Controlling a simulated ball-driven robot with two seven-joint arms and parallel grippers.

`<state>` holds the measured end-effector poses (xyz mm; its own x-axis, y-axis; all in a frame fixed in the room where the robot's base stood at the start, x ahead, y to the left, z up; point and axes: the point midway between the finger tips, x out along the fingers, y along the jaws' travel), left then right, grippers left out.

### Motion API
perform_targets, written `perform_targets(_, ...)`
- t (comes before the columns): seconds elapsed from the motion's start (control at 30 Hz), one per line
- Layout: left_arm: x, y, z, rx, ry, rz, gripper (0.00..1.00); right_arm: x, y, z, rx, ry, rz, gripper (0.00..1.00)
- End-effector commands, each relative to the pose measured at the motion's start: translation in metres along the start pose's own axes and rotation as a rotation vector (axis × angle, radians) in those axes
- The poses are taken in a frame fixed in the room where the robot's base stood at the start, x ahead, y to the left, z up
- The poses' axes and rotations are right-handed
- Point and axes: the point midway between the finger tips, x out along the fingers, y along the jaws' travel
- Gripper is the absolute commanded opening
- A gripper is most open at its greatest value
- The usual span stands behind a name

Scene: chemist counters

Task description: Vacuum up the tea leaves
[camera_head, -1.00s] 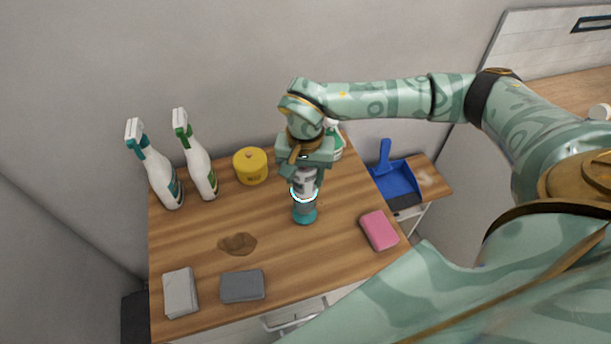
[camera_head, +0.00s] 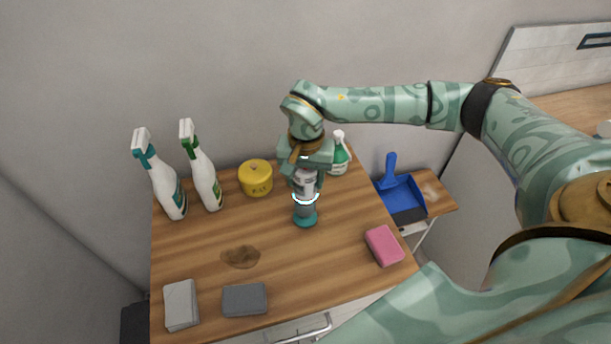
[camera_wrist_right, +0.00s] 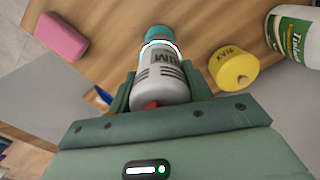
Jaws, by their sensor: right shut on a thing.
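The tea leaves are a small brown patch (camera_head: 240,257) on the wooden counter (camera_head: 330,255), left of the vacuum and nearer to me. My right gripper (camera_head: 305,175) is shut on the handheld vacuum (camera_head: 305,211), a grey-white cylinder with a teal end and a lit ring. The vacuum is upright, teal end down; I cannot tell whether it touches the counter. In the right wrist view the vacuum (camera_wrist_right: 162,78) sits between the two fingers, its teal end pointing away. The tea leaves are not visible in that view. My left gripper is not in view.
Two white spray bottles (camera_head: 167,190) (camera_head: 206,182), a yellow tub (camera_head: 256,179) and a green-white bottle (camera_head: 340,157) stand at the back. A blue dustpan (camera_head: 402,197) is beyond the right edge.

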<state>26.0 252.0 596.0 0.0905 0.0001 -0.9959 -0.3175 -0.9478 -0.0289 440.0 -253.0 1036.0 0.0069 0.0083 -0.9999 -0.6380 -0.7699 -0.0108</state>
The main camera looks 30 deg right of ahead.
Motion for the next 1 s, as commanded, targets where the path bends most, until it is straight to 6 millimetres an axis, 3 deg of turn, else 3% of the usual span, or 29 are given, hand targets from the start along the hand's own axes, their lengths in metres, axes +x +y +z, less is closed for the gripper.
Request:
perform_targets(0.27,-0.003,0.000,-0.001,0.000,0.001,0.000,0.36,-0.002,0.004,-0.002,0.001,0.001,-0.001,0.27)
perform_targets(0.7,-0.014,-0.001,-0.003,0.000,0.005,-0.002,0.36,-0.003,0.029,-0.014,0.001,0.002,-0.002,0.27)
perform_targets(1.0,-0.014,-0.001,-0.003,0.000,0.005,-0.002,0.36,-0.001,0.033,-0.016,0.000,0.002,-0.002,0.27)
